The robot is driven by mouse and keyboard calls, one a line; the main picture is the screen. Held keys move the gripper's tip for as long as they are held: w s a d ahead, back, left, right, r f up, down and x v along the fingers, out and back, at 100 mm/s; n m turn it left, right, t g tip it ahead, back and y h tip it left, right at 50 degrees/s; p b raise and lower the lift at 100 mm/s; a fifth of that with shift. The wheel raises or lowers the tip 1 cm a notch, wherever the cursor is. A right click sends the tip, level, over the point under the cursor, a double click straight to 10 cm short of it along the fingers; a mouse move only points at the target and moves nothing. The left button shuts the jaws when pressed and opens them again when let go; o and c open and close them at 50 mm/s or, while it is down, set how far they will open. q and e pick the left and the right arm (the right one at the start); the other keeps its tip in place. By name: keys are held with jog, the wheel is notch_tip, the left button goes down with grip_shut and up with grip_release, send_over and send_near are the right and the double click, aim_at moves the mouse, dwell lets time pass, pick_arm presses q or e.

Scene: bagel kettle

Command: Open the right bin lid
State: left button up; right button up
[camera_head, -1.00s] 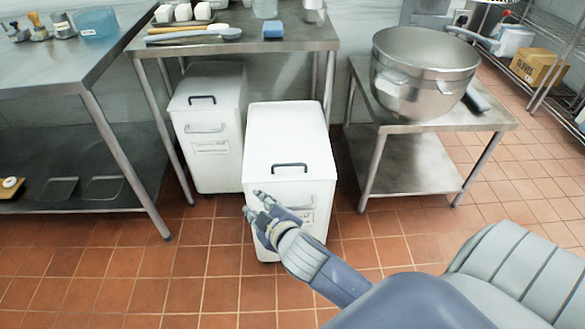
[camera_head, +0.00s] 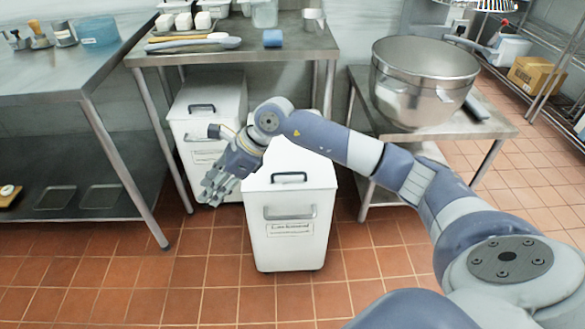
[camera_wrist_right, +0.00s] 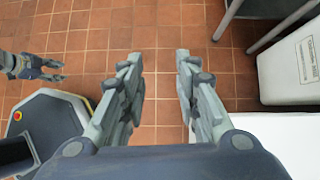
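The right bin (camera_head: 289,235) is white, with a front grip and label. Its lid (camera_head: 262,182) is shut, with a black handle (camera_head: 289,177) near the front edge. My right forearm crosses the view above it and hides much of the lid's back part. My right gripper (camera_head: 210,195) hangs beside the bin's left edge, in front of the left bin, apart from the black handle. In the right wrist view its fingers (camera_wrist_right: 157,57) are parted, with only floor tiles between them. My left gripper (camera_wrist_right: 60,69) shows small at that view's left; its opening is unclear.
The left bin (camera_head: 190,130) stands behind and left, its lid shut, partly under a steel table (camera_head: 290,48). A low steel stand (camera_head: 490,125) with a large metal bowl (camera_head: 424,85) is at right. The tiled floor in front is clear.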

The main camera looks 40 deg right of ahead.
jog(key=w+d+h, duration=0.1)
jog(key=d+h, duration=0.4)
jog(key=d, duration=0.8)
jog(key=g+h, duration=0.2)
jog(key=h, duration=0.1)
send_near(293, 174)
jog(key=shift+m, duration=0.4)
jog(key=f, duration=0.2)
jog(key=w+f, duration=0.1)
jog(key=f, duration=0.2)
jog(key=f+b, duration=0.1)
jog(key=f, duration=0.1)
jog(key=shift+w+d+f, duration=0.2)
jog(key=shift+d+f, duration=0.05)
jog(key=shift+d, duration=0.1)
pick_arm(q)
jog(key=shift+f, duration=0.4)
pick_arm(e)
grip_shut()
